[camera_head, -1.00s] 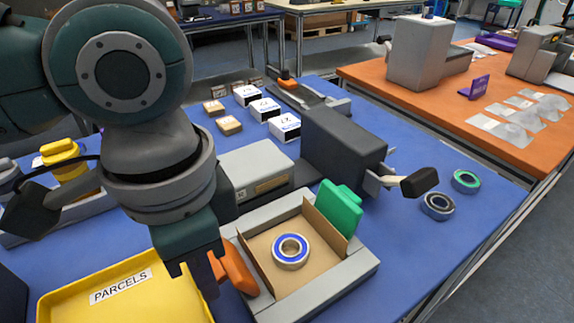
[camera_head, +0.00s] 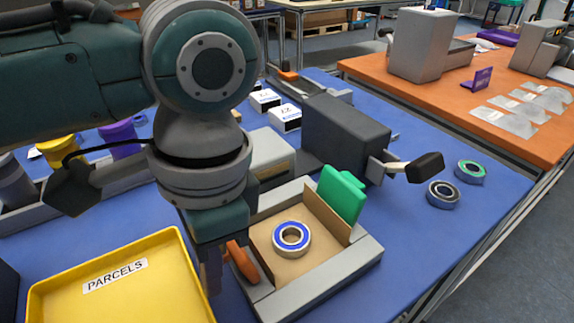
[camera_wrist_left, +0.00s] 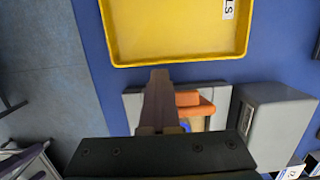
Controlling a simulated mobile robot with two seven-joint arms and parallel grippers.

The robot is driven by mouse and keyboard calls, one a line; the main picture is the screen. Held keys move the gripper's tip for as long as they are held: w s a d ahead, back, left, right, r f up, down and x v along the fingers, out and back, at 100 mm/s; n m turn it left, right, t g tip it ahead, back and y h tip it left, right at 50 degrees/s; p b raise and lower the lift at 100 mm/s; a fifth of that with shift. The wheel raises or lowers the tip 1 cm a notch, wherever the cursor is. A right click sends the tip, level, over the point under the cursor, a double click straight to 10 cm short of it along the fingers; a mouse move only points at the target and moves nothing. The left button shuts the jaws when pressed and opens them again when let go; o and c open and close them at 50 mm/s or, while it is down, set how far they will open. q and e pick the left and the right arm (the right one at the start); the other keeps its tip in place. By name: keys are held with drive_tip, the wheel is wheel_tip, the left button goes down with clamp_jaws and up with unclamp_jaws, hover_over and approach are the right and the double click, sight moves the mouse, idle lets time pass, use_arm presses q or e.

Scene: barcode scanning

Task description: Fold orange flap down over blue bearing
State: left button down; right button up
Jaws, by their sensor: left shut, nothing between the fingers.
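The blue bearing (camera_head: 291,238), a metal ring with a blue face, lies flat on the cardboard in a grey fixture (camera_head: 352,277). The orange flap (camera_head: 242,262) stands tilted at the fixture's left side, not over the bearing. A green flap (camera_head: 342,195) stands raised on the opposite side. My left gripper (camera_head: 212,284) is shut and empty, pointing down just left of the orange flap and partly overlapping it in the head view. In the left wrist view the shut fingers (camera_wrist_left: 158,98) appear beside the orange flap (camera_wrist_left: 198,108); I cannot tell if they touch. My right gripper is not in view.
A yellow parcels tray (camera_head: 120,290) lies left of the fixture. A dark grey machine (camera_head: 345,135) with a black-ended handle (camera_head: 425,167) stands behind it. Two more bearings lie at the right on the blue table (camera_head: 440,235), which has free room right of the fixture.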

use_arm(q)
drive_tip(key=shift+t+h, duration=0.4)
drive_tip(key=shift+h, duration=0.3)
drive_tip(key=w+d, duration=0.1)
drive_tip(key=d, duration=0.1)
drive_tip(key=w+d+b, duration=0.1)
drive_tip(key=w+d, duration=0.1)
drive_tip(key=d, duration=0.1)
drive_tip(key=shift+w+d+f, duration=0.2)
drive_tip(key=shift+d+f, duration=0.05)
drive_tip(key=shift+d, duration=0.1)
drive_tip(key=shift+w+d+b, duration=0.2)
drive_tip(key=shift+d+b, duration=0.05)
drive_tip(key=shift+b, duration=0.15)
drive_tip(key=shift+d, duration=0.2)
drive_tip(key=shift+r, duration=0.15)
